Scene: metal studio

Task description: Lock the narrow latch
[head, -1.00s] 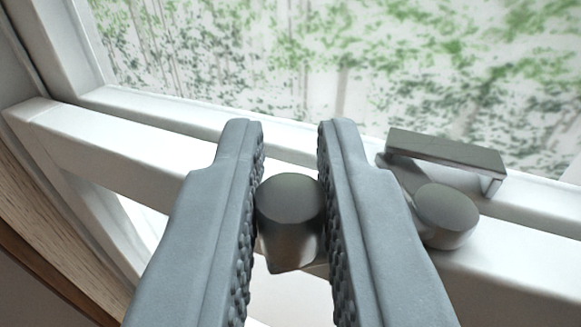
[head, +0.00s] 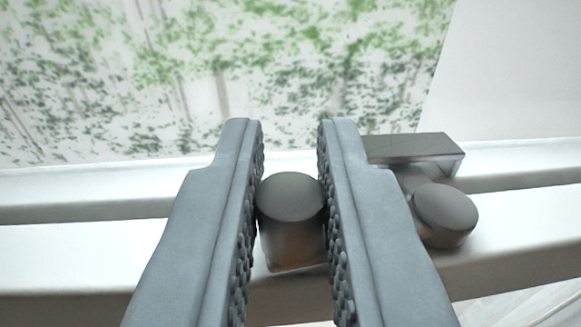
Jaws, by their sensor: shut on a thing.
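My gripper (head: 290,138) is in the middle of the head view, its two grey fingers shut on a dark grey rounded latch knob (head: 290,200). The knob sits between the textured inner pads, over the white window frame. To its right, partly behind my right finger, are the other dark metal latch parts: a round pivot end (head: 445,216) and a flat bracket (head: 418,148) on the frame. The link between the knob and the pivot is hidden by my right finger. I cannot tell whether the latch is engaged with the bracket.
A plain pale area (head: 510,90) is at the upper right.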

